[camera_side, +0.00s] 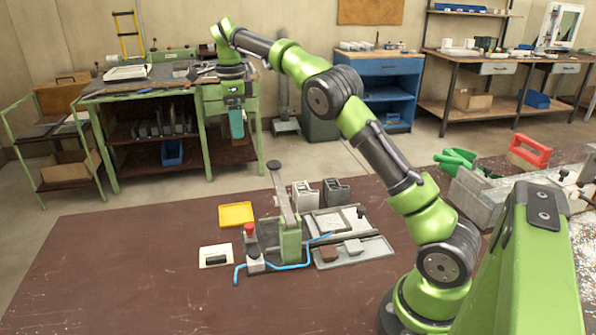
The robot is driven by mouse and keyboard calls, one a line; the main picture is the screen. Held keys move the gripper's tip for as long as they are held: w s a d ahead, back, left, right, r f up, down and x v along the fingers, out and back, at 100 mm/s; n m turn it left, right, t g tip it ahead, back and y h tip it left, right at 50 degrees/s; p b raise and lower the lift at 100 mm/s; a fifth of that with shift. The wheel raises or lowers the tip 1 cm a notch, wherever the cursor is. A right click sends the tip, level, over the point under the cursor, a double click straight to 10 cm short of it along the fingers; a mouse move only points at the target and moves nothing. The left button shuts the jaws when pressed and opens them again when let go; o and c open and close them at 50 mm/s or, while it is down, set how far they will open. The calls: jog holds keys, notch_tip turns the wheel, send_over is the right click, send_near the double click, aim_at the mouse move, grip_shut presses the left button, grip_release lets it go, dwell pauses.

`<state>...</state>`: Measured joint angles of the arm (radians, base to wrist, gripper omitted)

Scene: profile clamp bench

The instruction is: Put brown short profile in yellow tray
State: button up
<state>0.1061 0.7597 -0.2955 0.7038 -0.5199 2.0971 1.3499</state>
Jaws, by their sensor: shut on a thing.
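My gripper (236,108) is high in the air at the upper left, pointing down, well above the bench. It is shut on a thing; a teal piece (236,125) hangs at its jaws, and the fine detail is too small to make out. The yellow tray (236,214) lies flat on the brown bench, below my gripper in the picture, and looks empty. A short brown profile (329,254) lies in a grey tray (378,247) to the right of the clamp, apart from my gripper.
A clamp fixture (289,240) with a tall grey lever stands right of the yellow tray. A red button (249,229), a blue hose (290,267) and a white plate (216,256) are near it. The bench's left front is clear.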

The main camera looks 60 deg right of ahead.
jog(key=w+a, duration=0.1)
send_over(238, 214)
notch_tip(238, 214, down, 23)
dwell(0.8)
jog(key=shift+f, duration=0.1)
jog(key=o, duration=1)
